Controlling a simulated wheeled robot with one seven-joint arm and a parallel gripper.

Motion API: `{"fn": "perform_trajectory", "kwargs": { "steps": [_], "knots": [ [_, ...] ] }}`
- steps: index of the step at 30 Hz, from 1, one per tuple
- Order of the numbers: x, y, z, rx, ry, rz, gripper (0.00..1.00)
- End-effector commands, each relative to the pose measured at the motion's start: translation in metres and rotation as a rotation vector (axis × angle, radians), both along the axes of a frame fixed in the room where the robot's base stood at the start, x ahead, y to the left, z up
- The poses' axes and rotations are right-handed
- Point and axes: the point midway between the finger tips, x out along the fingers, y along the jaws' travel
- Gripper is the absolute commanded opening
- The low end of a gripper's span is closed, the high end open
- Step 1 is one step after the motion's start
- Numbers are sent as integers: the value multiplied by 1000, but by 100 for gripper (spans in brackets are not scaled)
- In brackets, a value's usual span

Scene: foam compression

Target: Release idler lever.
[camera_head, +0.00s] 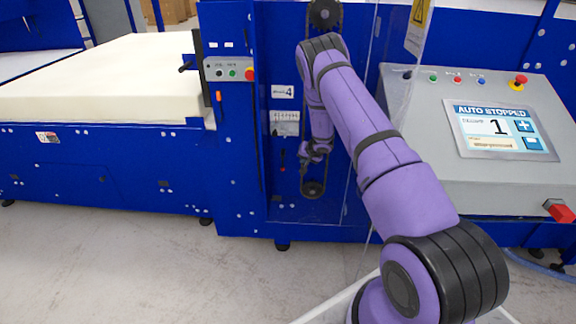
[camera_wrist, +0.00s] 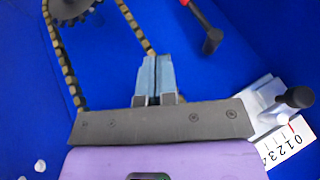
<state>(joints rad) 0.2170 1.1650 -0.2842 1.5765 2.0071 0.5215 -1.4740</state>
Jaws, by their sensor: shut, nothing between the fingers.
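My gripper (camera_wrist: 157,62) is shut and empty, its two grey fingers together in front of the blue machine panel. In the head view my gripper (camera_head: 314,155) is by the chain, above the lower sprocket (camera_head: 313,190). A short red lever with a black end (camera_wrist: 203,22) sits at the top of the wrist view, apart from the fingers. It shows small in the head view (camera_head: 283,157), left of my gripper. A black knob on a metal block (camera_wrist: 295,97) is beside a number scale (camera_wrist: 285,142). No label shows which part is the idler lever.
The chain (camera_wrist: 66,75) loops round a dark sprocket (camera_wrist: 70,8) close to the fingers. A clear guard panel (camera_head: 365,110) stands beside my arm. The control console (camera_head: 440,100) at right reads "AUTO STOPPED". A foam block (camera_head: 110,80) lies at left.

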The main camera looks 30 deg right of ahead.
Motion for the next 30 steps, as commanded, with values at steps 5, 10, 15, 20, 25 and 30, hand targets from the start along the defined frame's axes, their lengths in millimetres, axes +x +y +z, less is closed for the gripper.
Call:
{"fn": "perform_trajectory", "kwargs": {
  "steps": [5, 10, 15, 20, 25, 30],
  "knots": [
    [18, 2, -26, 0, 1, 0, 0],
    [36, 4, -50, -1, 0, 1, 0],
    [53, 7, -70, 0, -1, 2, 0],
    [69, 24, -68, -1, -1, 2, 0],
    [77, 32, -68, 0, -1, 1, 0],
    [79, 34, -68, 0, -1, 1, 0]
  ]
}}
